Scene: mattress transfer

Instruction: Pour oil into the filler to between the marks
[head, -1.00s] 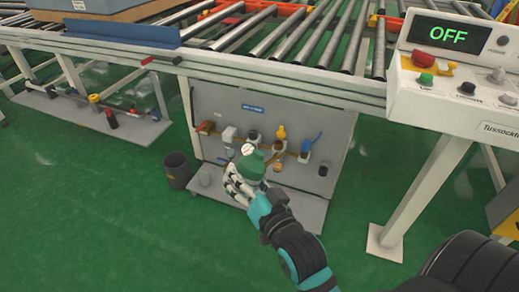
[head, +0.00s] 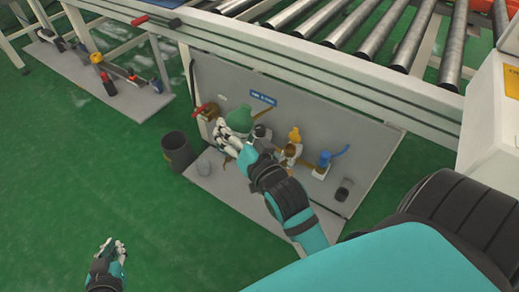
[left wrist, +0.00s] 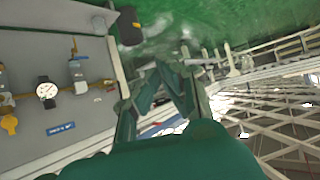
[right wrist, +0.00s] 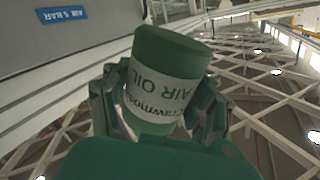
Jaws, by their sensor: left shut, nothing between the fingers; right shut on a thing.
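My right gripper (head: 226,138) is shut on a green oil bottle (head: 239,119), held in front of the left part of the grey air panel (head: 335,158). In the right wrist view the bottle (right wrist: 158,82) sits between the fingers, its pale "AIR OIL" label showing. Whether any oil flows cannot be seen. The panel carries a yellow-topped unit (head: 294,145) and a blue-topped unit (head: 323,163). The filler and its marks cannot be made out. My left gripper (head: 117,248) is shut and empty, low over the floor; its fingers also show in the left wrist view (left wrist: 160,78).
A dark bin (head: 177,151) stands left of the panel's base plate (head: 225,185). A red-handled valve (head: 207,110) is on the panel's left edge. The roller conveyor (head: 370,40) runs above. Green floor is open at the left front.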

